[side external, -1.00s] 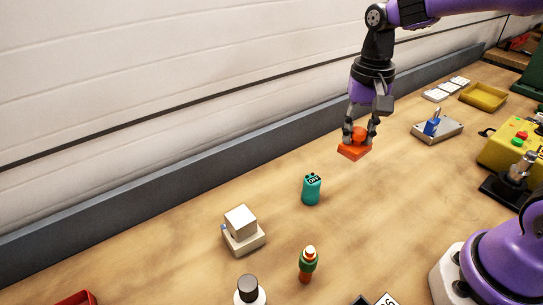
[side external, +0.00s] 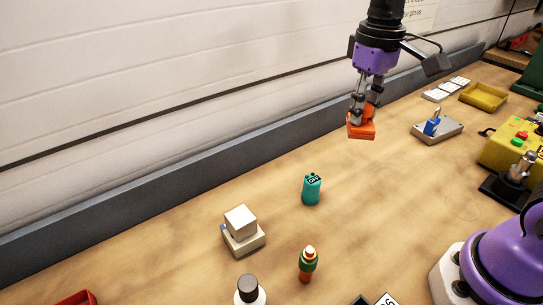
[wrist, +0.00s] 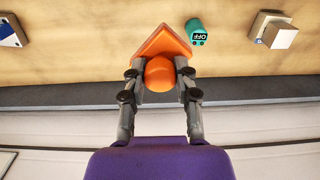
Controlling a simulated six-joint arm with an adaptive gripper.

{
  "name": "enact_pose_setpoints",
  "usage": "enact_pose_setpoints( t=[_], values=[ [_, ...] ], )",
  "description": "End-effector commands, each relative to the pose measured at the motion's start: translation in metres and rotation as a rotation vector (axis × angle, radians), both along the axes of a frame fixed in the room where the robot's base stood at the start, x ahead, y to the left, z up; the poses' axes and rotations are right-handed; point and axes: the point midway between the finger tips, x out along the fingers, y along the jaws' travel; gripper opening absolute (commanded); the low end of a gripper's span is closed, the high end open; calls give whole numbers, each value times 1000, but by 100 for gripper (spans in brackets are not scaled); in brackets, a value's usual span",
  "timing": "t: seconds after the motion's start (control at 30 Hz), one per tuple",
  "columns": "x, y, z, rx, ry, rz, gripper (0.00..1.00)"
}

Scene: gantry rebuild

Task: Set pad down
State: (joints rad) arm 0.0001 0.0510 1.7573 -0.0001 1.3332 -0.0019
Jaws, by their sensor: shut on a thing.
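My gripper (side external: 365,106) is shut on the knob and holds the pad in the air above the wooden bench, near the back wall side. In the wrist view the pad (wrist: 163,44) shows beyond the round knob (wrist: 160,73), which sits between the two fingers of my gripper (wrist: 160,76). The pad's underside is hidden, and the exact gap to the bench is hard to tell.
A white block on a beige base (side external: 243,230), a green-orange bottle (side external: 308,265) and a dark-capped bottle (side external: 249,291) stand nearer. Right are a grey plate with blue part (side external: 437,129) and a yellow tray (side external: 483,96).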

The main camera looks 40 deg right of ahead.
Motion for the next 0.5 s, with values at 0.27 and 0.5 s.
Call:
enact_pose_setpoints(
  t=[0.27,0.5],
  values=[
    [0,0,0,0,0,-1,0],
    [-1,4,-2,0,0,-24,0]
  ],
)
